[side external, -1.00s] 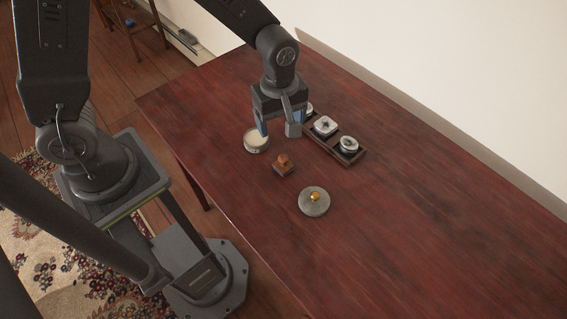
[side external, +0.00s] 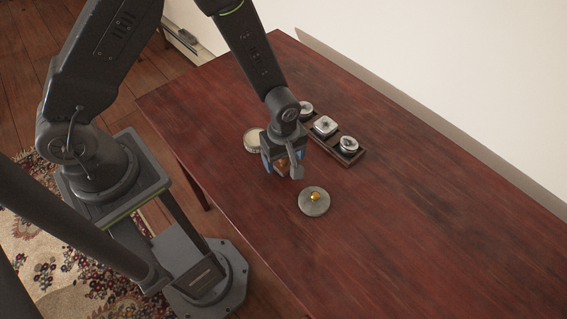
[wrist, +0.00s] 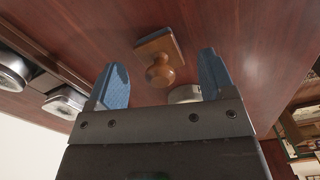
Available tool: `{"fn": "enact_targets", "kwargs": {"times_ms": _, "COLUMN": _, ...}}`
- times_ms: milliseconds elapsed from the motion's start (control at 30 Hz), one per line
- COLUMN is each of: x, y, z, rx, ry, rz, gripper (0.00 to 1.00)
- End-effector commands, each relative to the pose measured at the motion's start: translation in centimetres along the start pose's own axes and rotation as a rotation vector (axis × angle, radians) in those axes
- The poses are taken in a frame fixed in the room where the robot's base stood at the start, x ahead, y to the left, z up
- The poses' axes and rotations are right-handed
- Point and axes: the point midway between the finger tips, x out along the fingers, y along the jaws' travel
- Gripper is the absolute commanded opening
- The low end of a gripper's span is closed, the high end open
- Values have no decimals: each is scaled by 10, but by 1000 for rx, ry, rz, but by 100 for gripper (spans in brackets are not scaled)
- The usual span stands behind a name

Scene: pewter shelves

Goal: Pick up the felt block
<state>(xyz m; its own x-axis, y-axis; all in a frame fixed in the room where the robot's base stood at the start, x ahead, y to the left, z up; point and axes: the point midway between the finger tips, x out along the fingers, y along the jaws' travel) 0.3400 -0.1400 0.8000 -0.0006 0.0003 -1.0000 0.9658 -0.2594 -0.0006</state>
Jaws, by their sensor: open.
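The felt block is a small wooden block with a round knob on top and a blue-grey felt layer beneath. In the wrist view the felt block (wrist: 173,46) lies ahead of and between the two blue fingertips, with clear gaps to both. My gripper (wrist: 160,62) is open and empty. In the side external view my gripper (side external: 282,172) is low over the block's place, and only a bit of brown wood shows between the fingers. I cannot tell the exact height left above the block.
A round cream-topped tin (side external: 252,141) stands just left of my gripper. A grey disc with a golden knob (side external: 314,204) lies close on the right. A dark tray (side external: 335,143) with three pale containers lies behind. The table's right part is clear.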

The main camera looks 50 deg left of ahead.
Motion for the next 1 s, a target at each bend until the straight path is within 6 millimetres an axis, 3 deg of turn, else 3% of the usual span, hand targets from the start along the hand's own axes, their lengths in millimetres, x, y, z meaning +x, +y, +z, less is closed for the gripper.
{"fn": "enact_targets", "kwargs": {"times_ms": 133, "x": 16, "y": 0, "z": 0, "rx": 0, "ry": 0, "rz": -2, "gripper": 76}}
{"fn": "enact_targets", "kwargs": {"times_ms": 400, "x": 17, "y": 0, "z": 0, "rx": 0, "ry": 0, "rz": 1, "gripper": 75}}
{"fn": "enact_targets", "kwargs": {"times_ms": 867, "x": 17, "y": 0, "z": 0, "rx": 0, "ry": 0, "rz": 1, "gripper": 31}}
{"fn": "enact_targets", "kwargs": {"times_ms": 1000, "x": 17, "y": 0, "z": 0, "rx": 0, "ry": 0, "rz": 1, "gripper": 30}}
